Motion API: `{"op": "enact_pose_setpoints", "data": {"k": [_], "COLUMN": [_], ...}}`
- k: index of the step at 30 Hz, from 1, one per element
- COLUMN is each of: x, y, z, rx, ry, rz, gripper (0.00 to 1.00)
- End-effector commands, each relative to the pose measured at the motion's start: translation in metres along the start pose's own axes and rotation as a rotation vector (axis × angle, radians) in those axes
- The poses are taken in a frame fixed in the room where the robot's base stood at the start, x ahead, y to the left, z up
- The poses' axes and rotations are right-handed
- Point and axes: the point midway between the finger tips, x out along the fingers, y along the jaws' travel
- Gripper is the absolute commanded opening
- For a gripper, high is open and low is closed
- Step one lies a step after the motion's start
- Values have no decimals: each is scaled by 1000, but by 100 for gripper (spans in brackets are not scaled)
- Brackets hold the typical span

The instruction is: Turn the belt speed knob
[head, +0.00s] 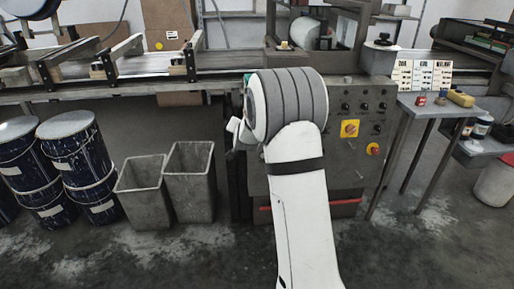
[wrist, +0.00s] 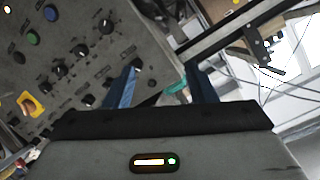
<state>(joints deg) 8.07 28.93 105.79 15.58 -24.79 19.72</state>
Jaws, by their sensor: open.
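The grey control panel (head: 338,165) stands under the conveyor, partly hidden by my arm in the head view. In the wrist view the panel (wrist: 75,22) fills the upper left, tilted, with several black knobs. One larger black knob (wrist: 106,26) sits near its upper edge. The labels are too small to read, so I cannot tell which is the belt speed knob. My gripper (wrist: 163,80) is open, its two blue fingers apart with nothing held between them. The left finger overlaps the panel in the picture; contact cannot be told. My arm hides the gripper's fingers in the head view.
The panel also has a green button (wrist: 33,38), a blue button (wrist: 50,13) and a yellow-backed switch (head: 350,128). A red button (head: 373,149) is lower right. Two grey bins (head: 190,180) and blue drums (head: 75,150) stand left. A small table (head: 425,108) stands right.

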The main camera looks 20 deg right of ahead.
Motion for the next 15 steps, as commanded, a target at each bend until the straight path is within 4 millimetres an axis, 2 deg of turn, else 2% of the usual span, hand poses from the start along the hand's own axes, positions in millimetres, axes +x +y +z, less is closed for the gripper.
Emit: {"op": "enact_pose_setpoints", "data": {"k": [1,3,6,10,15], "x": [33,64,96,121,133], "y": [25,47,76,104,120], "z": [22,31,43,54,58], "rx": [34,79,131,174,196], "ry": [57,147,262,369,435], "rz": [6,6,4,0,-4], "gripper": [51,51,51,51,51]}}
